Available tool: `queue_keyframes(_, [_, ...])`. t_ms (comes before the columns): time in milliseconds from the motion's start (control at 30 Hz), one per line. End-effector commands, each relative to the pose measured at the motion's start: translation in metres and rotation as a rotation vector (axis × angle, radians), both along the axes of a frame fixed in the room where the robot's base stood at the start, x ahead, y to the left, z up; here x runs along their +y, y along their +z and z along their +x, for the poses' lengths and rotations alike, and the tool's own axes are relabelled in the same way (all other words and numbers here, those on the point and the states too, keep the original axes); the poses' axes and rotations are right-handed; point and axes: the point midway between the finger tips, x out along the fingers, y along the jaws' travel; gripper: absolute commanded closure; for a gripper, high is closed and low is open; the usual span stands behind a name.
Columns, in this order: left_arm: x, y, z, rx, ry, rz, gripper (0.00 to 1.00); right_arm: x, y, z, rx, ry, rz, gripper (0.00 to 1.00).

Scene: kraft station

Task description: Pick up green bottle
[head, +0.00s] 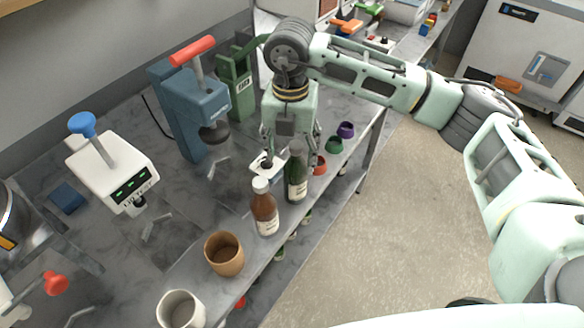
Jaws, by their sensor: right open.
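The green bottle (296,181) stands upright near the front edge of the grey counter, in the middle of the head view. It is dark green with a pale label. My right gripper (288,158) points down over it, with fingers spread and the bottle's top close to or between them. I cannot tell whether the fingers touch the bottle. The gripper is open. My left gripper does not show.
A brown bottle (264,208) with a white cap stands just left of the green one. A tan cup (224,254) and a white cup (181,311) stand nearer. Red, green and purple (346,130) cups sit behind. A blue press (190,110) stands further back.

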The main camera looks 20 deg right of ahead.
Motion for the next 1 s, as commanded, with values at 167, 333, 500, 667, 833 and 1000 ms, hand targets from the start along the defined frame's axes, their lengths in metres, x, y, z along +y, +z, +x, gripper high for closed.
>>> queue_keyframes(167, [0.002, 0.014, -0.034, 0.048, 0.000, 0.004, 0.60, -0.003, -0.017, 0.001, 0.004, -0.002, 0.000, 0.40])
queue_keyframes(333, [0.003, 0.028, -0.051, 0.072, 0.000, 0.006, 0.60, -0.006, -0.044, 0.004, 0.004, -0.002, 0.000, 0.40])
queue_keyframes(500, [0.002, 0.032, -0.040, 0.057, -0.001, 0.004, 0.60, -0.006, -0.059, 0.005, 0.000, 0.001, 0.000, 0.40])
queue_keyframes(667, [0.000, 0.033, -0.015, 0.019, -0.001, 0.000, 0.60, -0.006, -0.060, 0.005, 0.000, 0.001, 0.001, 0.40])
queue_keyframes(833, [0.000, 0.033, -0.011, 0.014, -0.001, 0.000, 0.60, -0.005, -0.060, 0.005, 0.000, 0.001, 0.001, 0.50])
queue_keyframes(1000, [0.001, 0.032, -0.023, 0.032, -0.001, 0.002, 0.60, -0.005, -0.060, 0.005, 0.000, 0.001, 0.001, 0.65])
